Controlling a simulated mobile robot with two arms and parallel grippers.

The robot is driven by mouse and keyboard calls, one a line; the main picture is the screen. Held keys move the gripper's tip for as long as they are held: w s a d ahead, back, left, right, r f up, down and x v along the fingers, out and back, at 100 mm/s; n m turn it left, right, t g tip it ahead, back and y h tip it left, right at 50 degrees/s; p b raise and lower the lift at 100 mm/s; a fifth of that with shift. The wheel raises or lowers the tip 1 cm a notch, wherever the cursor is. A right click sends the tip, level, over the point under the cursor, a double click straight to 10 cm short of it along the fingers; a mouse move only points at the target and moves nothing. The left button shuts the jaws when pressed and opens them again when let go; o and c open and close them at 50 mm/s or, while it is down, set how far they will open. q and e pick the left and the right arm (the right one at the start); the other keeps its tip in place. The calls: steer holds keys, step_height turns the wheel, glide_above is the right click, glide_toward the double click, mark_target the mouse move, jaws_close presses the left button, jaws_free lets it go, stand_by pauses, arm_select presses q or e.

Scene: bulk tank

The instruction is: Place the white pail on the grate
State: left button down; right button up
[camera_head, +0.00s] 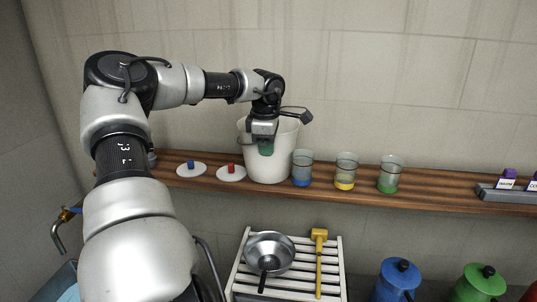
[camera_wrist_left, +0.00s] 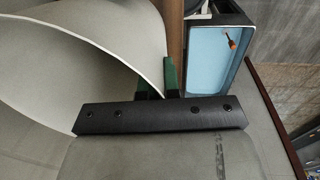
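The white pail (camera_head: 270,165) stands upright on the wooden shelf against the wall. My left gripper (camera_head: 266,147) is over the pail's near side, with a green fingertip showing in front of its wall. In the left wrist view, the pail (camera_wrist_left: 100,25) fills the upper left, and the green fingers (camera_wrist_left: 158,84) sit close together with the pail's wall between them. The gripper looks shut on that wall; the inner fingertip is partly hidden. My right gripper is out of view.
On the shelf (camera_head: 440,203), glasses with blue (camera_head: 302,168), yellow (camera_head: 345,171) and green (camera_head: 390,174) contents stand right of the pail. Two white lids (camera_head: 231,174) lie to its left. Blue (camera_head: 398,280) and green (camera_head: 480,283) cans stand right of the grate.

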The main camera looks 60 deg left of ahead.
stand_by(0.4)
arm_select(q)
steer(key=shift+w+a+r, duration=0.1)
steer(key=shift+r, duration=0.4)
step_height(320, 180, up, 17)
steer(key=b, duration=0.2)
